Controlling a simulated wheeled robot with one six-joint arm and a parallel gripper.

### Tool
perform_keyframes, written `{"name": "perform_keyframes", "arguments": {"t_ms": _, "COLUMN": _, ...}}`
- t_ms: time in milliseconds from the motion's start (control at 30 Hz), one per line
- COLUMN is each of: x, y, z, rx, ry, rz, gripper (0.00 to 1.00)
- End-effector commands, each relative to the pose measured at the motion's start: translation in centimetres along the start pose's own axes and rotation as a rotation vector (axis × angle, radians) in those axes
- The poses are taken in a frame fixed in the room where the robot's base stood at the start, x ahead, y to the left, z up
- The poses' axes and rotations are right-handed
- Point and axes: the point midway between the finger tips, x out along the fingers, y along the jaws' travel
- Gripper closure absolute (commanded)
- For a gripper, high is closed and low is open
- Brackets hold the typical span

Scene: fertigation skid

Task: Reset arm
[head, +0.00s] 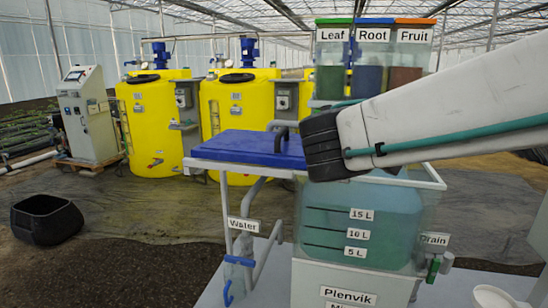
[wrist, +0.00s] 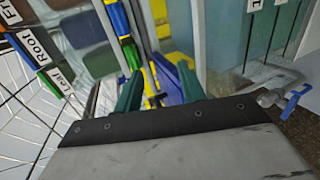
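My arm reaches in from the right in the head view, over the clear mixing tank (head: 315,262); its dark end covers part of the tank's top. My gripper's tip is not clearly seen there. In the wrist view my gripper (wrist: 160,88) shows two green fingers standing apart, with nothing visible between them. The tank holds teal liquid reaching above the 15 L mark. A blue lid (head: 245,148) with a dark handle lies flat on a side stand left of the tank, partly hidden by my arm.
Leaf (head: 333,60), Root (head: 373,60) and Fruit (head: 412,60) containers stand behind. A blue-handled Water valve (head: 232,275) is at left, a green-handled Drain valve (head: 434,266) at right. Yellow tanks (head: 150,120) and a black tub (head: 46,219) stand farther left. Floor between is clear.

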Motion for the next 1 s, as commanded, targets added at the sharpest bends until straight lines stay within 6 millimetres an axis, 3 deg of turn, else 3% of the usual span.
{"name": "perform_keyframes", "arguments": {"t_ms": 267, "x": -0.4, "y": -3.3, "z": 3.1, "rx": 0.063, "ry": -0.107, "rz": -0.130, "gripper": 0.60}}
{"name": "perform_keyframes", "arguments": {"t_ms": 567, "x": -3.0, "y": -9.3, "z": 10.4, "rx": 0.255, "ry": -0.327, "rz": -0.398, "gripper": 0.60}}
{"name": "perform_keyframes", "arguments": {"t_ms": 667, "x": -5.4, "y": -12.4, "z": 14.0, "rx": 0.384, "ry": -0.436, "rz": -0.548, "gripper": 0.60}}
{"name": "perform_keyframes", "arguments": {"t_ms": 800, "x": -10.4, "y": -17.2, "z": 17.8, "rx": 0.638, "ry": -0.579, "rz": -0.802, "gripper": 0.60}}
{"name": "perform_keyframes", "arguments": {"t_ms": 900, "x": -14.0, "y": -19.6, "z": 18.8, "rx": 0.840, "ry": -0.633, "rz": -0.956, "gripper": 0.60}}
{"name": "perform_keyframes", "arguments": {"t_ms": 1000, "x": -16.1, "y": -20.5, "z": 19.1, "rx": 1.007, "ry": -0.652, "rz": -1.031, "gripper": 0.60}}
